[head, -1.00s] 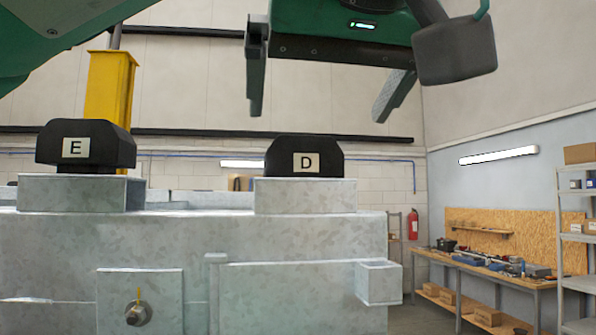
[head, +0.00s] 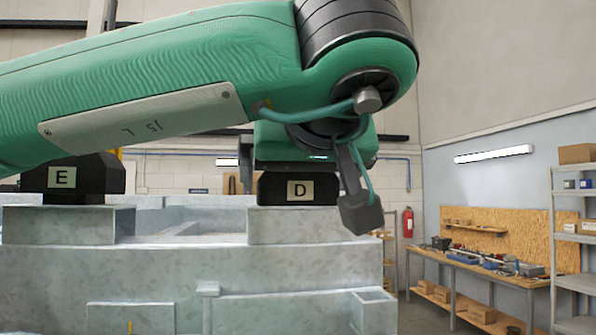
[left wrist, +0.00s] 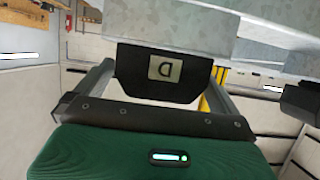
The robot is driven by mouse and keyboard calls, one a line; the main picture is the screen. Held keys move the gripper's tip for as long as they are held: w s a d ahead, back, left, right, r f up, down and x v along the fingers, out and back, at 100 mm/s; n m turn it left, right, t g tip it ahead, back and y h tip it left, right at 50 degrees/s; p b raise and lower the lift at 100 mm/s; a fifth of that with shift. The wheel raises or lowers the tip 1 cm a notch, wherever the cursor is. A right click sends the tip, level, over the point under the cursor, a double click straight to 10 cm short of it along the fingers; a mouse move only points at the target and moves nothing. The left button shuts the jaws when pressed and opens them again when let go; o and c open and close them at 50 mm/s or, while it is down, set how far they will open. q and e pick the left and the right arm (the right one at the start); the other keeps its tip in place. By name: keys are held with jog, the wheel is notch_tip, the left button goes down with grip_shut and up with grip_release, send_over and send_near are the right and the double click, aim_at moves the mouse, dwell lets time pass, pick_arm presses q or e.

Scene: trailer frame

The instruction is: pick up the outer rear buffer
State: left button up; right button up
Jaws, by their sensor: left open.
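Black buffer D (head: 299,189), with a white label, sits on a pale grey metal block at the end of the frame. Black buffer E (head: 74,179) sits on a similar block to the left. My left gripper (head: 298,178) is at buffer D, its body just above the buffer's top and partly hidden behind my own arm. In the left wrist view, the open gripper (left wrist: 160,76) has one finger on each side of buffer D (left wrist: 158,76), with visible gaps. I cannot tell whether its body touches the buffer. My right gripper is not in view.
The grey metal frame (head: 120,270) fills the lower left, with a small bracket (head: 372,308) at its right end. A workbench (head: 480,268) with tools and a shelf rack (head: 570,250) stand farther back on the right. A dark part, likely buffer E (left wrist: 302,100), shows at the wrist view's right edge.

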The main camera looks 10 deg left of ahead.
aim_at(294, 186)
pick_arm(q)
jog(key=p+x, duration=0.1)
jog(key=x, duration=0.2)
jog(key=shift+w+a, duration=0.3)
jog(key=shift+w, duration=0.05)
jog(key=shift+s+d, duration=0.15)
jog(key=shift+c, duration=1.3)
jog(key=c, duration=0.7)
